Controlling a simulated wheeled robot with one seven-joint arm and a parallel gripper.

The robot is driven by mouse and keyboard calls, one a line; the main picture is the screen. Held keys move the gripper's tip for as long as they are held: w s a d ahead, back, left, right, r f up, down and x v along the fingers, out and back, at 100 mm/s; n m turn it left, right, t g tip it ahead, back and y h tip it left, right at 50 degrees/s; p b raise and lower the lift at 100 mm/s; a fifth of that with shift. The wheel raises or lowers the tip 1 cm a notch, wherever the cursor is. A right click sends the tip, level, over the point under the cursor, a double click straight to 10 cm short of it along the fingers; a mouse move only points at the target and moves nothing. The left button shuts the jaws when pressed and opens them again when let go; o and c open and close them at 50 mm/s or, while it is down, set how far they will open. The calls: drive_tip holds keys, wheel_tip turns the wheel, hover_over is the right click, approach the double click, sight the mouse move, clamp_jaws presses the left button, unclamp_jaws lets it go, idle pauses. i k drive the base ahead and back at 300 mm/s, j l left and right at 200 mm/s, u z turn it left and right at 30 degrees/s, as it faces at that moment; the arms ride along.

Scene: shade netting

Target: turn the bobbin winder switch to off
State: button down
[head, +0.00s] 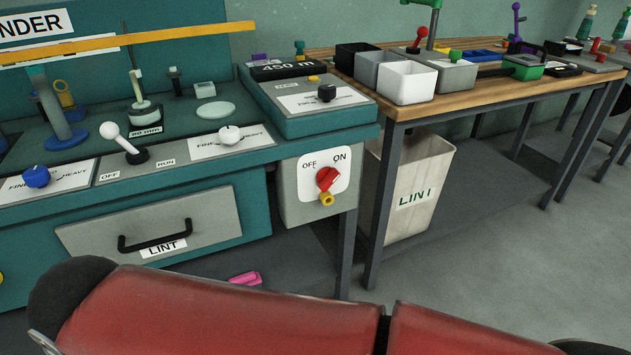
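A red rotary switch (327,179) sits on a white plate marked OFF at left and ON at right, on the front of a grey box. Its grip appears turned toward ON. A yellow piece (327,199) is just under it. On the teal machine, under a sign ending in "NDER", a white-balled lever (110,131) stands between an OFF label (108,176) and a RUN label (166,163), leaning left toward the OFF side. I cannot tell from the labels which of the two is the bobbin winder switch. My gripper is not in view.
A blue knob (37,176) and a white knob (230,134) flank the lever. A yellow bar (150,35) crosses above. A LINT drawer (150,225) is below. A wooden bench (435,106) with trays stands at right, over a lint bin (418,180). Floor at right is clear.

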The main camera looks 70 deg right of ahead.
sight(326, 176)
drive_tip(key=z, duration=2.5)
drive_tip(key=k+j+u, duration=0.2)
drive_tip(key=k+j, duration=0.25)
